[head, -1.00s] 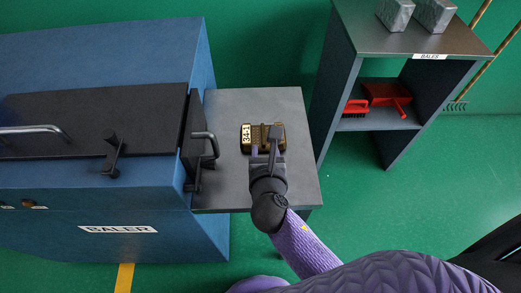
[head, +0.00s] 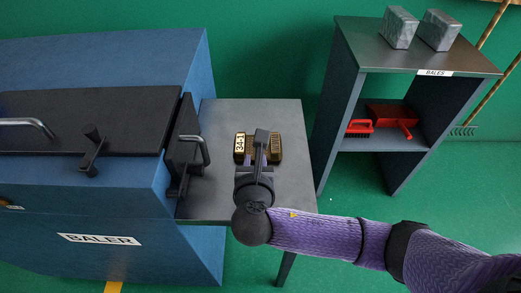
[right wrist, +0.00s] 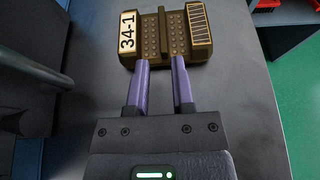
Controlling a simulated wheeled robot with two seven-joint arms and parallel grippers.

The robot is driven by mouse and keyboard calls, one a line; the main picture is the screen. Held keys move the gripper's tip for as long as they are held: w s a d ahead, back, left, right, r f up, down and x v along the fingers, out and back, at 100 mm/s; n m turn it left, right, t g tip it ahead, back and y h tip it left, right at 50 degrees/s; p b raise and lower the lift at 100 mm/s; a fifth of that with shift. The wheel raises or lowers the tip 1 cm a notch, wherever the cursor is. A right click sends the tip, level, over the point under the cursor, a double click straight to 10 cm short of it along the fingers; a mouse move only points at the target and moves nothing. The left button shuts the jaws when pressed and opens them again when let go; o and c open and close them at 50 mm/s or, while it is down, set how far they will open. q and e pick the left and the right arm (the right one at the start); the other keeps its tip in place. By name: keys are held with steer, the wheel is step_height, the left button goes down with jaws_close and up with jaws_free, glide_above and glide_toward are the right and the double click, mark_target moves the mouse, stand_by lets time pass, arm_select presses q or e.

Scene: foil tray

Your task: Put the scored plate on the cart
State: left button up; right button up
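A brass-coloured plate (head: 274,148) lies on the grey table beside the baler. It has rows of small dots, a raised middle rib, a white "34-1" label and a striped patch; it also shows in the right wrist view (right wrist: 200,30). My right gripper (head: 261,158) is at the plate's near side. In the right wrist view its two purple fingers (right wrist: 161,63) are apart, with tips at the plate's near edge, one to each side of the rib line. I cannot tell whether they touch it. My left gripper is not in view. I cannot make out a cart.
The grey table (head: 225,118) is otherwise clear. The blue baler (head: 150,195), with a dark door and handles, stands left. A shelf unit (head: 348,60) labelled "BALES" stands right, with two grey blocks (head: 400,28) on top and a red brush (head: 359,127) and dustpan (head: 391,115) inside.

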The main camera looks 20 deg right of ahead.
steer(key=b+x, duration=0.3)
steer(key=x, duration=0.2)
steer(key=shift+d+r, duration=0.15)
steer(key=shift+d, duration=0.05)
steer(key=shift+w, duration=0.3)
steer(key=shift+d+r, duration=0.1)
steer(key=shift+r, duration=0.1)
steer(key=c, duration=0.4)
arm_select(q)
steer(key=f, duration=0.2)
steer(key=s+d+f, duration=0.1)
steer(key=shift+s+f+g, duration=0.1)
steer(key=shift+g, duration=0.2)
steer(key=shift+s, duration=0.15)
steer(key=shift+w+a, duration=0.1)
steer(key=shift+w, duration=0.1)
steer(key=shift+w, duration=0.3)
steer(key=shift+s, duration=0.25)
